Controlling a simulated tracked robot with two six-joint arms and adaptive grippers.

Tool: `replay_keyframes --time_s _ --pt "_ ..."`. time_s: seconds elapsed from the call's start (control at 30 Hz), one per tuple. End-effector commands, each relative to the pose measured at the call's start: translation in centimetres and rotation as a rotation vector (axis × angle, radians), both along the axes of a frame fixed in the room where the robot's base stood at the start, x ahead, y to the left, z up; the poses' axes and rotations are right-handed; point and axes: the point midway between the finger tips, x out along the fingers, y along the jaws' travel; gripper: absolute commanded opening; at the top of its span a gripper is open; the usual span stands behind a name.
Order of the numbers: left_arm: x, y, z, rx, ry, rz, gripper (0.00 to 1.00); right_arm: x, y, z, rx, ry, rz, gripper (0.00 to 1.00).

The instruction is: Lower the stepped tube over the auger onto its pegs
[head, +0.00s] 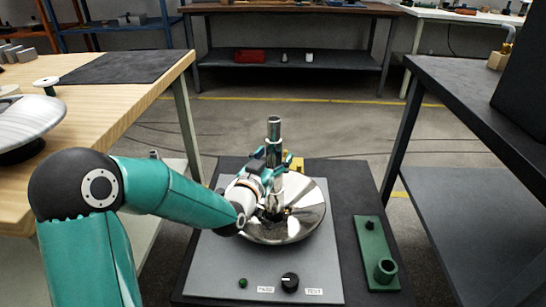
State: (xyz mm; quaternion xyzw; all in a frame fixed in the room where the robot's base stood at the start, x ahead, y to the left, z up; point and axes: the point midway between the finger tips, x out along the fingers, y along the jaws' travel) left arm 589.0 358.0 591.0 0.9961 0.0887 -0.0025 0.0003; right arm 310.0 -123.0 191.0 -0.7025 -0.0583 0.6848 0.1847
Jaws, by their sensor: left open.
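The stepped tube (274,130) is shiny metal and stands upright over the middle of a wide polished bowl (309,213). Its narrower part points up and its lower part goes down to a dark spot at the bowl's centre. The auger and the pegs cannot be made out; the tube and my gripper cover that spot. My left gripper (274,161) is open, with its teal fingers at either side of the tube at mid-height. Whether a finger touches the tube cannot be told. My right gripper is not in view.
The bowl sits on a grey panel (216,270) with a green button (243,283) and a black knob (290,281). A green block with a round socket (375,252) lies to the right. A wooden bench (110,107) stands left, a dark bench (480,100) right.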

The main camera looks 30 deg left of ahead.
Motion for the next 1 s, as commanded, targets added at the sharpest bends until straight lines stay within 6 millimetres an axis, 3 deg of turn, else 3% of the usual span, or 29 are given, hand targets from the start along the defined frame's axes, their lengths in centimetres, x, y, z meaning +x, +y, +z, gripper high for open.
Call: replay_keyframes --time_s 0.17,0.6,1.0 --pt "-1.1 -0.1 0.0 0.0 -0.001 0.001 0.7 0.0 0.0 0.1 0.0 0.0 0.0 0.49" --pt "-7.0 -1.2 0.0 0.0 -0.002 0.002 0.7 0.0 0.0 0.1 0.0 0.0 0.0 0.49" --pt "-7.3 -1.3 0.0 0.002 -0.003 0.001 0.7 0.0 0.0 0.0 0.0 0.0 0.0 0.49"
